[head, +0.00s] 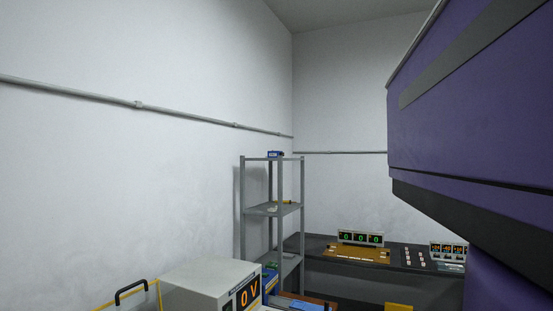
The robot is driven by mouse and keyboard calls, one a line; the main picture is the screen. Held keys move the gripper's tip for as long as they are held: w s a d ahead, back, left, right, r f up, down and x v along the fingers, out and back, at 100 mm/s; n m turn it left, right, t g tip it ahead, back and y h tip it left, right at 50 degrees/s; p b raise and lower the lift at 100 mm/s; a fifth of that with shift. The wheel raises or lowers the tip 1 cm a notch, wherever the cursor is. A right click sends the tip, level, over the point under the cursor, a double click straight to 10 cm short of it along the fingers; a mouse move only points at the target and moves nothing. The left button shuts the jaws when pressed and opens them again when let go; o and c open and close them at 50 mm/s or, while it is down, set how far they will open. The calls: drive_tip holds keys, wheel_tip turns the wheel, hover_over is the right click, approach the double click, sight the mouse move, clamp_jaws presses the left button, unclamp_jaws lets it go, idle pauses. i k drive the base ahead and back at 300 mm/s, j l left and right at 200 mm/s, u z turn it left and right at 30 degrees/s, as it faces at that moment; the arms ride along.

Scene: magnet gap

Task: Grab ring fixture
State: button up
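I cannot make out a ring fixture in the head view. My gripper is not in view. The bench and shelves are partly hidden, so small items on them are hard to tell apart.
A large purple body (470,120) fills the right side, close by. A grey metal shelf rack (273,210) stands in the corner. A dark bench (330,268) with digital displays (360,239) runs along the back wall. A light box reading "0 V" (205,284) is at the bottom.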

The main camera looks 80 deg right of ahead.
sight(272, 154)
drive_tip(key=z, duration=2.05)
drive_tip(key=i+l+u, duration=0.1)
drive_tip(key=i+l, duration=0.15)
drive_tip(key=i+l+u, duration=0.15)
drive_tip(key=l, duration=0.3)
drive_tip(key=i+l+u, duration=0.1)
drive_tip(key=i+l, duration=0.2)
drive_tip(key=l, duration=0.1)
